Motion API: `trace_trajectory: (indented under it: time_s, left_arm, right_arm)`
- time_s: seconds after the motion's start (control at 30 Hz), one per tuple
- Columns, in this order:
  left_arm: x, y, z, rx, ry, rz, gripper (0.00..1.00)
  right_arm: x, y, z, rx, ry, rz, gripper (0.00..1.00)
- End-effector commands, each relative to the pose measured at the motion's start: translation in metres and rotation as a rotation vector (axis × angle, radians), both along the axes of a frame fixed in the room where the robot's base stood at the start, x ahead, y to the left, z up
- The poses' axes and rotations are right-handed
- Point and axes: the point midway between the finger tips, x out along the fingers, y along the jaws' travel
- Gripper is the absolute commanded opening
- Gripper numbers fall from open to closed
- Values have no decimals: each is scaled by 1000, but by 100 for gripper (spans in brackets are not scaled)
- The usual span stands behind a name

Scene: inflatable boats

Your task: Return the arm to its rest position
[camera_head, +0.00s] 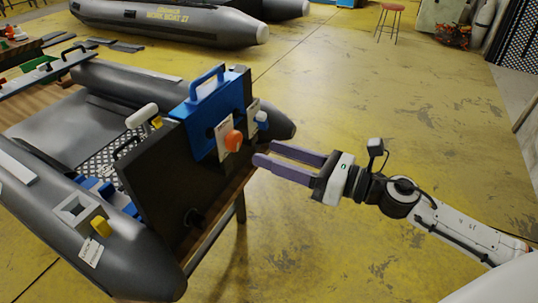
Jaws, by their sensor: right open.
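My right gripper (276,160) reaches in from the right, with its two purple fingers apart and nothing between them. Its fingertips are close to the right side of the boat's black transom board (170,190), near an orange knob (233,141). I cannot tell whether they touch anything. My right arm (460,225) stretches out low toward the lower right corner. My left gripper is not in the picture.
A grey inflatable boat (135,262) lies on a stand at the left, with a blue handled bracket (205,105) on its transom. Another boat (170,22) lies behind. A red stool (390,8) stands far back. The yellow floor (420,110) at the right is clear.

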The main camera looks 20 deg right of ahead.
Motion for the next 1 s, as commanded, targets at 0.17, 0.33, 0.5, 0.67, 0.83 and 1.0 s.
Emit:
trace_trajectory:
  time_s: [0.17,0.33,0.5,0.67,0.83,1.0]
  left_arm:
    - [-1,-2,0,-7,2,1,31]
    - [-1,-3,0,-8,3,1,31]
    - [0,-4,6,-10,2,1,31]
    - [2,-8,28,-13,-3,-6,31]
    - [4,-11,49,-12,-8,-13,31]
    - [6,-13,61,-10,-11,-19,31]
  right_arm:
    - [0,0,0,0,0,0,50]
    - [0,0,0,0,0,0,50]
    - [-1,-2,-9,156,103,-53,50]
    - [-16,-15,-69,822,539,-302,50]
    - [-79,-7,-177,1667,1045,-694,50]
    - [-147,29,-241,2208,1309,-1010,50]
